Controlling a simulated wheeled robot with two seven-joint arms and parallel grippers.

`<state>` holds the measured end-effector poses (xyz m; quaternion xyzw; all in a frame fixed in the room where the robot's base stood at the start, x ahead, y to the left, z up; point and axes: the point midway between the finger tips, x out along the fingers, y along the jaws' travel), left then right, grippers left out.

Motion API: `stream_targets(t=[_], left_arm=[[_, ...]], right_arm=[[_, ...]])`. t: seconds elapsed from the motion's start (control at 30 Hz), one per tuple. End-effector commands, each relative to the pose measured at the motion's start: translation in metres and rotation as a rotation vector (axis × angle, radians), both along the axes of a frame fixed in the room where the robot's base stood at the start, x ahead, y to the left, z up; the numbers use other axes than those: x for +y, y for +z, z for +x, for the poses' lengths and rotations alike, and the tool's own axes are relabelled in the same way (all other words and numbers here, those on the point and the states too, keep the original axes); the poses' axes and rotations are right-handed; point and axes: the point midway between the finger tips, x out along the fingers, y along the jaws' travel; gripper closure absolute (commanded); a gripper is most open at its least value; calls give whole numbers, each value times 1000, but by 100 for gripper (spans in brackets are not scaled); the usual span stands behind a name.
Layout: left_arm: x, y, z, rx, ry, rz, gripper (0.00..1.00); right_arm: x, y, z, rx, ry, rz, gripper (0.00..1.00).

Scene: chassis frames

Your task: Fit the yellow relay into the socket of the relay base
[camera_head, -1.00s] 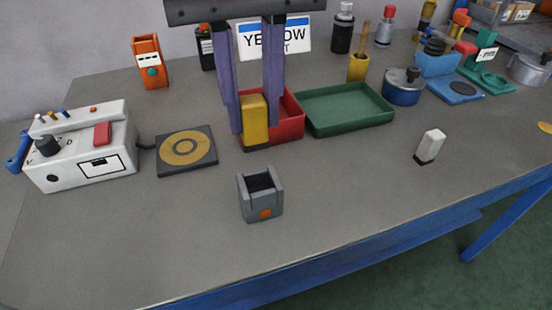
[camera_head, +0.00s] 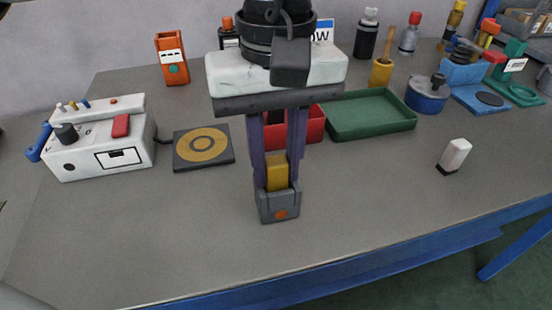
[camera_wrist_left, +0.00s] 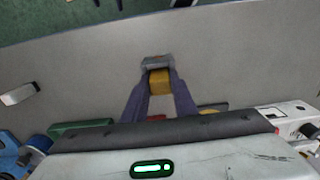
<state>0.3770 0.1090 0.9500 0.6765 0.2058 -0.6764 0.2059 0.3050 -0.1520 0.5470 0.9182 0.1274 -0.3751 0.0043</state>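The yellow relay (camera_head: 278,174) is upright between the two purple fingers of my left gripper (camera_head: 278,184), which is shut on it. The grey relay base (camera_head: 280,208), with an orange dot on its front, stands on the table directly below. The relay's lower end is at the socket's top and hidden by the base walls; I cannot tell how deep it sits. In the left wrist view the relay (camera_wrist_left: 160,84) lies between the fingers, against the base (camera_wrist_left: 157,61). My right gripper is not in view.
A red tray (camera_head: 314,128) and a green tray (camera_head: 370,115) stand behind. A dark plate with a yellow ring (camera_head: 188,150) and a white device (camera_head: 98,155) are at the left. A white block (camera_head: 455,155) is at the right. The table's front is clear.

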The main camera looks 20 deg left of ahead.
Motion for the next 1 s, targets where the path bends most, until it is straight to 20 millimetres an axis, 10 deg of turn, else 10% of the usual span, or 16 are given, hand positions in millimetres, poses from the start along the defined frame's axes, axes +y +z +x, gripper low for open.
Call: stream_targets(t=[0.47,1.0], left_arm=[[0,6,1,-1,1,0,58],[-1,106,1,-2,0,-1,58]], right_arm=[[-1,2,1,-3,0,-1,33],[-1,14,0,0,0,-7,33]])
